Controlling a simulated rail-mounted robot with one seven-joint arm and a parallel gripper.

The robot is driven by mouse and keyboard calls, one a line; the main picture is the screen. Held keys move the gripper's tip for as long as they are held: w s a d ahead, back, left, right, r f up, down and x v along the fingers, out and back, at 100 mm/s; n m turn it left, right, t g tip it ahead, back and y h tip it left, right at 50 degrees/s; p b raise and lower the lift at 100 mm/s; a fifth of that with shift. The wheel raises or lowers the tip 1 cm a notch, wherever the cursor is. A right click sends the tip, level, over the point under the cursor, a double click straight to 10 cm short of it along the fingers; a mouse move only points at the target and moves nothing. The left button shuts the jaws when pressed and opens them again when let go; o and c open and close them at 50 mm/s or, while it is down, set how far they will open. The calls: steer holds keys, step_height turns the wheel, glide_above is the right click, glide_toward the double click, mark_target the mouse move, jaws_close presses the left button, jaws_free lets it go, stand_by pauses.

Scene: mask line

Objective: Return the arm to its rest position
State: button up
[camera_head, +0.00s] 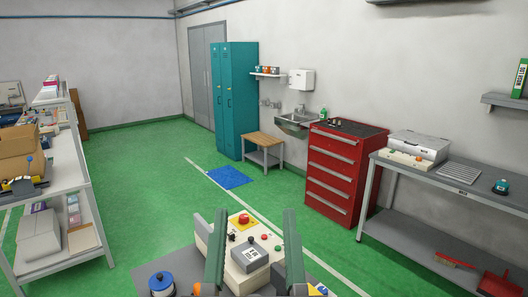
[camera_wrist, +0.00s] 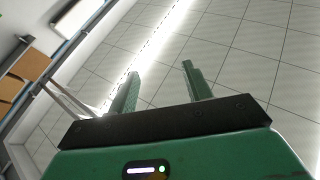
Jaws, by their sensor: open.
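My gripper (camera_wrist: 160,70) shows in the wrist view with its two green fingers spread apart and nothing between them. Behind the fingers in that view are pale ceiling tiles and a bright light strip, so it points upward. In the head view, two green uprights stand apart at the bottom middle; they look like the fingers of my gripper (camera_head: 256,213), pointing up. The rest of my arm is mostly out of view. No object is held.
A pale control box (camera_head: 251,255) with a red button sits beyond the green uprights. A blue-topped spool (camera_head: 161,283) is left of it. A white shelf rack (camera_head: 84,185) stands left; a red drawer cabinet (camera_head: 333,172) and grey workbench (camera_head: 455,188) stand right. Green floor between is mostly clear.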

steer(key=s+r+t+p, duration=0.1)
steer(key=s+r+t, duration=0.1)
steer(key=s+r, duration=0.35)
step_height(320, 180, up, 22)
steer(key=p, duration=2.4)
steer(key=shift+w+d+r, duration=0.25)
steer(key=shift+w, duration=0.15)
